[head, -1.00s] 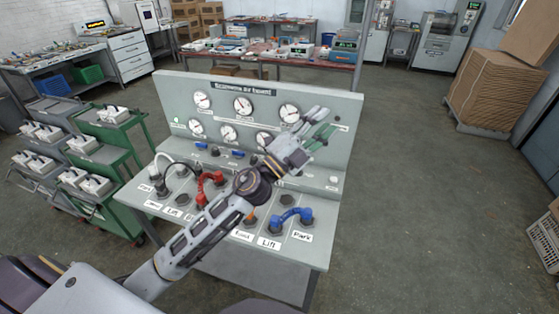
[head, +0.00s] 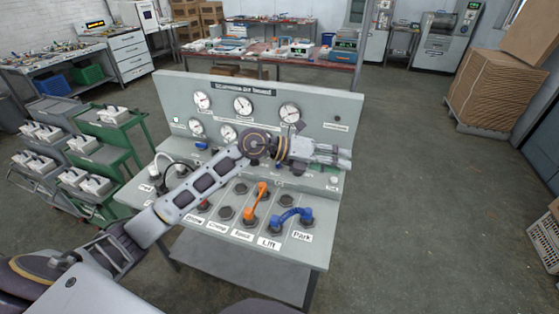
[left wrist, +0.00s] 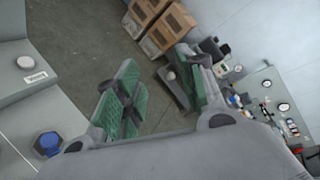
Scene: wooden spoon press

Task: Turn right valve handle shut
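The grey test console (head: 230,82) stands ahead with gauges on its upright back panel. A small blue handle (head: 202,146) shows at the left of the row below the gauges. My left forearm and gripper hide the right part of this row, so I cannot make out the right valve handle. My left gripper (head: 340,155) hangs in front of the panel's right side, pointing right. In the left wrist view its green-padded fingers (left wrist: 160,85) are apart with nothing between them. A blue hexagonal part (left wrist: 47,143) shows at lower left, clear of the fingers. My right gripper is out of view.
Green carts (head: 112,160) stand at left. Open floor lies to the right.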

